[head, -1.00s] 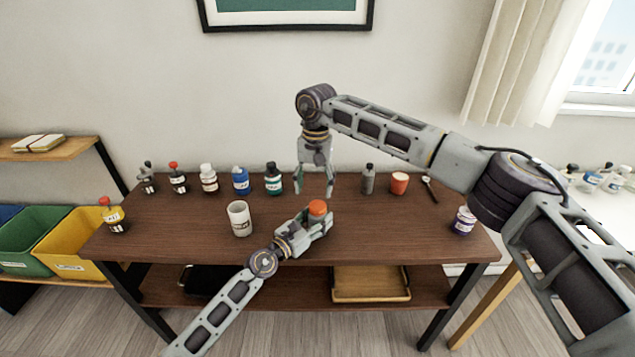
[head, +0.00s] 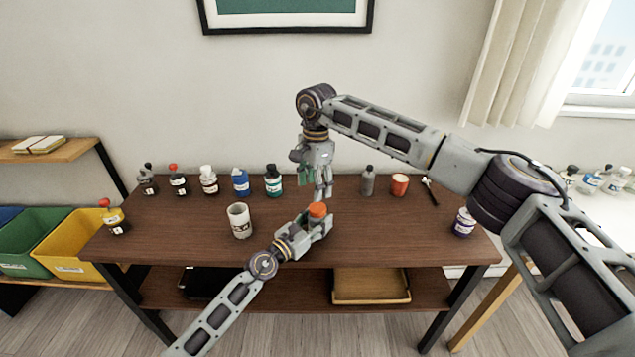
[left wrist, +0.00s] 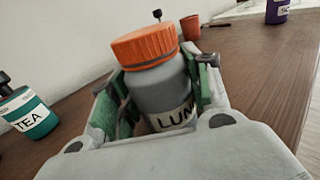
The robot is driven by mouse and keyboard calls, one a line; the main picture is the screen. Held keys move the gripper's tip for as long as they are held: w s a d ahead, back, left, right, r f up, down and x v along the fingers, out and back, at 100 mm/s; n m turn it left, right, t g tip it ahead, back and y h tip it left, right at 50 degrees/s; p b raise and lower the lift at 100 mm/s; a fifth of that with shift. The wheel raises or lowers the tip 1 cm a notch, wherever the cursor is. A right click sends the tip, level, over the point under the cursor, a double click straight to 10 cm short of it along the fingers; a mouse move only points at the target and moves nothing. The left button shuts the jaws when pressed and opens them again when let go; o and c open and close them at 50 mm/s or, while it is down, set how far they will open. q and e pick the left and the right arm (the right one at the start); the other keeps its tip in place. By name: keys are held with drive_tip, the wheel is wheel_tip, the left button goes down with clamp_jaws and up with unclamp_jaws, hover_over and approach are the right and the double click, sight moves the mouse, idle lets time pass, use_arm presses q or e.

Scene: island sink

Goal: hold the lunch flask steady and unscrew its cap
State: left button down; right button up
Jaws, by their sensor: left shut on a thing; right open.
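The lunch flask is a grey jar with an orange cap (head: 317,210) and stands on the dark wooden table. In the left wrist view its grey body (left wrist: 160,92) carries a white label reading "LUN", and the orange cap (left wrist: 144,45) sits on top. My left gripper (head: 318,226) is shut on the flask's body, one finger on each side, with the cap above the fingers. My right gripper (head: 324,194) is open and empty, pointing down just above the cap and slightly behind or right of it. The exact gap between them is hard to tell.
A white mug (head: 240,221) stands left of the flask. Several bottles, including a teal one (head: 273,181), line the back left. A grey bottle (head: 367,180) and an orange cup (head: 399,185) stand at the back right.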

drive_tip(key=m, duration=0.5)
drive_tip(key=shift+r+m, duration=0.15)
drive_tip(key=shift+m, duration=0.15)
drive_tip(key=m, duration=0.5)
drive_tip(key=shift+w+d+m, duration=0.1)
drive_tip(key=shift+d+m, duration=0.05)
drive_tip(key=shift+m, duration=0.15)
drive_tip(key=m, duration=0.4)
drive_tip(key=shift+r+m, duration=0.1)
drive_tip(key=shift+m, duration=0.3)
drive_tip(key=m, duration=0.5)
drive_tip(key=shift+d+m, duration=0.15)
drive_tip(key=shift+m, duration=0.15)
drive_tip(key=m, duration=1)
drive_tip(key=shift+d, duration=0.1)
drive_tip(key=m, duration=0.5)
drive_tip(key=shift+m, duration=0.4)
drive_tip(key=m, duration=0.5)
